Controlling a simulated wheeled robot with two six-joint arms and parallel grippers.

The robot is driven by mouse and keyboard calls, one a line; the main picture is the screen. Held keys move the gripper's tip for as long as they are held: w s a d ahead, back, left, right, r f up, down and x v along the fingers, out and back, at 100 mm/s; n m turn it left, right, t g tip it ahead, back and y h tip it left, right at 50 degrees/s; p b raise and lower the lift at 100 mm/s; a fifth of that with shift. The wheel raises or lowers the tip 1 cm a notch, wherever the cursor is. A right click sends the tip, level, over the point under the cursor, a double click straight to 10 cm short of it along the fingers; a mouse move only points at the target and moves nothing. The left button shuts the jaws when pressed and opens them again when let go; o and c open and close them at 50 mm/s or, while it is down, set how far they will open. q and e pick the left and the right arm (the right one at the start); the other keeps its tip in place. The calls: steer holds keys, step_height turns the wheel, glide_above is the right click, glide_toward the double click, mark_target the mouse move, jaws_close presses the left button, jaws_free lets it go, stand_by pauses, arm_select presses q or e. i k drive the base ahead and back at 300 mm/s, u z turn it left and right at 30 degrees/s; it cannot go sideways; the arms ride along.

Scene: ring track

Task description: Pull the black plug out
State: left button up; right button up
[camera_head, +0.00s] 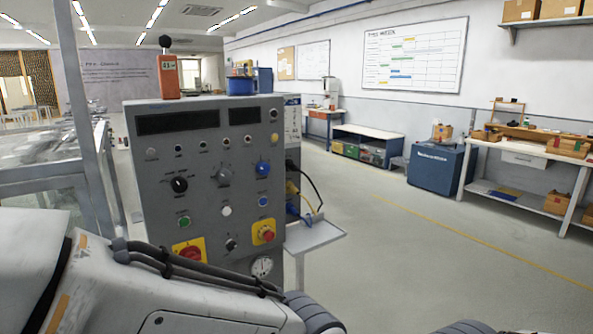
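A grey control panel box (205,215) stands in front of me. On its narrow right side, a black plug (291,166) sits in the upper socket, with a black cable looping out and down. A yellow plug (292,187) and a blue plug (292,209) sit below it, each with its own cable. The plugs are small and partly hidden by the panel's edge. My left arm crosses the lower left of the view. Neither gripper shows, and nothing of mine touches the plugs.
A small grey shelf (322,236) sticks out right of the panel below the plugs. A glass-walled frame (88,110) stands at left. A blue cabinet (436,166) and a workbench (535,150) stand at the right wall. The floor between is clear.

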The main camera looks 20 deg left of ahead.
mark_target(292, 167)
steer(key=z, duration=0.6)
steer(key=k, duration=0.85)
steer(key=z, duration=1.1)
steer(key=k, duration=0.55)
steer(key=z, duration=0.25)
steer(key=i, duration=1.1)
steer(key=u, duration=0.25)
steer(key=i, duration=1.95)
steer(key=u, duration=0.75)
steer(key=i, duration=1.3)
steer(key=u, duration=1.85)
steer(key=i, duration=1)
steer(key=u, duration=0.8)
